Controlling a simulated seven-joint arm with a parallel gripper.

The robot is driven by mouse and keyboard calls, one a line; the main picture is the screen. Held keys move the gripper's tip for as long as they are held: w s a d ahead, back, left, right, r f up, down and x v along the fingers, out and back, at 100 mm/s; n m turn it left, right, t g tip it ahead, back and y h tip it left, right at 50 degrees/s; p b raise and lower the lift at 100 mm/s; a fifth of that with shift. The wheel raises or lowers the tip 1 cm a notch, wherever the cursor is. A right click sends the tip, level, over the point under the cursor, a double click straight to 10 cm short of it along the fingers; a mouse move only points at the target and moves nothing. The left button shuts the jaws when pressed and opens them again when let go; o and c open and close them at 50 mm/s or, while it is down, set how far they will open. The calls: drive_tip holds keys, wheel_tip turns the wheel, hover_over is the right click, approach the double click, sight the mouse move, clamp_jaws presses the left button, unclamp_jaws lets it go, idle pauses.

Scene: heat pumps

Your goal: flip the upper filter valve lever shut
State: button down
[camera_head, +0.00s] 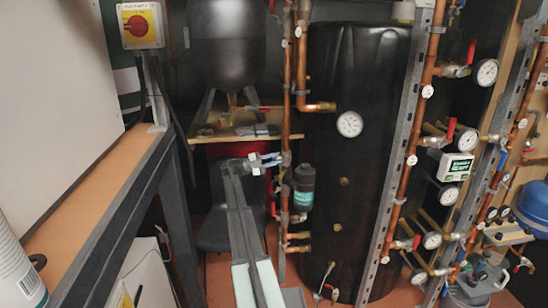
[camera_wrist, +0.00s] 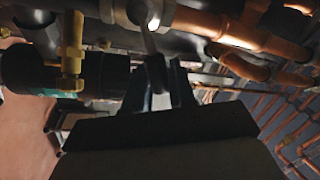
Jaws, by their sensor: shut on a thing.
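The black filter (camera_head: 303,180) with a teal label hangs beside the copper pipe in the head view. Its dark body also shows at the left of the wrist view (camera_wrist: 28,68). My gripper (camera_head: 272,160) is at the pipe just above and left of the filter. In the wrist view my gripper (camera_wrist: 160,90) is shut on the upper valve lever (camera_wrist: 153,62), a dark handle on a metal stem that runs up to a silvery valve body. The fingers hide part of the lever. In the head view the lever is mostly hidden by my gripper.
A tall black tank (camera_head: 355,210) with a gauge stands right of the pipe. A wooden shelf (camera_head: 225,135) lies behind my gripper. A brass fitting (camera_wrist: 73,45) is close left of the fingers in the wrist view. A dark metal frame (camera_head: 110,215) stands at the left.

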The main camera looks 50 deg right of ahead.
drive_tip(key=shift+s+a+f+m+g, duration=0.2)
drive_tip(key=shift+f+m+g, duration=0.3)
drive_tip(key=shift+m, duration=0.6)
drive_tip(key=shift+f, duration=0.15)
drive_tip(key=c, duration=1.1)
unclamp_jaws()
drive_tip(key=v, duration=1.3)
drive_tip(key=shift+w+a+r, duration=0.25)
drive_tip(key=shift+w+a, duration=0.05)
drive_tip(key=shift+w, duration=0.1)
drive_tip(key=shift+c, duration=0.4)
